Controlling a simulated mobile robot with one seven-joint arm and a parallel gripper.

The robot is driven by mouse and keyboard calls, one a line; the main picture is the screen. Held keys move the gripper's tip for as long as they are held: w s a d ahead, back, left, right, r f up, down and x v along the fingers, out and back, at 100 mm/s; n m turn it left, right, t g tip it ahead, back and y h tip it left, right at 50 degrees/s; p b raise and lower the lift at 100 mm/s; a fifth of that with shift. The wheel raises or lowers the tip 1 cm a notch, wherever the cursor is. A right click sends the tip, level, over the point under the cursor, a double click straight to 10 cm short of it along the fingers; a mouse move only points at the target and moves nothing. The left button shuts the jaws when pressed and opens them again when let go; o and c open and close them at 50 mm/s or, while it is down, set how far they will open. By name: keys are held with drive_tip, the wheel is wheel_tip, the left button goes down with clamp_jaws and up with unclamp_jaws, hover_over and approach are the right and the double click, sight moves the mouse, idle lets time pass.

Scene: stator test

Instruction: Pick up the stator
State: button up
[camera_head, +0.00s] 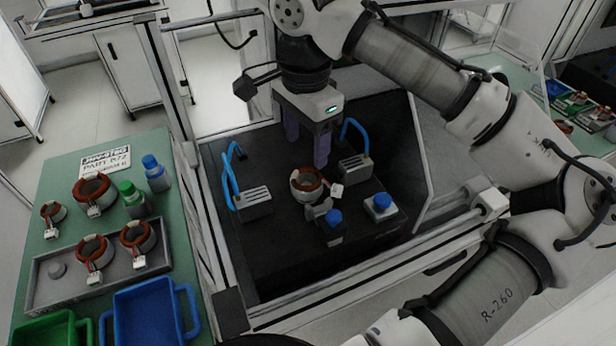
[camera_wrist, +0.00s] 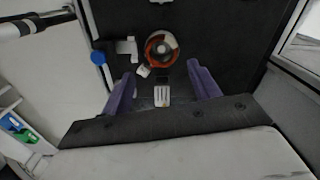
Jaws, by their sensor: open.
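A stator (camera_head: 307,184), a ring with red-brown windings and a white tag, sits on the dark test bench (camera_head: 275,262). It also shows in the wrist view (camera_wrist: 161,48), just beyond the fingertips. My gripper (camera_head: 306,152) is open, with two purple fingers pointing down above and behind this stator in the head view. In the wrist view my gripper (camera_wrist: 161,70) has nothing between its fingers. Several other stators are on the green table at the left, including one by the sign (camera_head: 95,193) and one on the grey tray (camera_head: 137,237).
Grey blocks with blue hoses (camera_head: 254,203) and (camera_head: 356,168) flank the stator. Blue-knobbed parts (camera_head: 334,226) and (camera_head: 381,207) stand in front. A metal frame edges the bench. The green table (camera_head: 60,165) also holds bottles and a blue bin (camera_head: 148,312).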

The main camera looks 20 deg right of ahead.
hover_over(308, 184)
drive_tip(key=f, duration=0.4)
drive_tip(key=shift+s+a+f, duration=0.15)
drive_tip(key=shift+a+f, duration=0.1)
drive_tip(key=shift+w+d+f+p, duration=0.15)
drive_tip(key=shift+f+p, duration=0.25)
drive_tip(key=shift+f, duration=0.9)
drive_tip(key=shift+w+d+f+p, duration=0.15)
drive_tip(key=shift+f+p, duration=0.2)
drive_tip(key=shift+f, duration=0.95)
drive_tip(key=shift+s, duration=0.1)
drive_tip(key=c, duration=0.9)
drive_tip(key=shift+o, duration=0.2)
drive_tip(key=shift+r, duration=0.1)
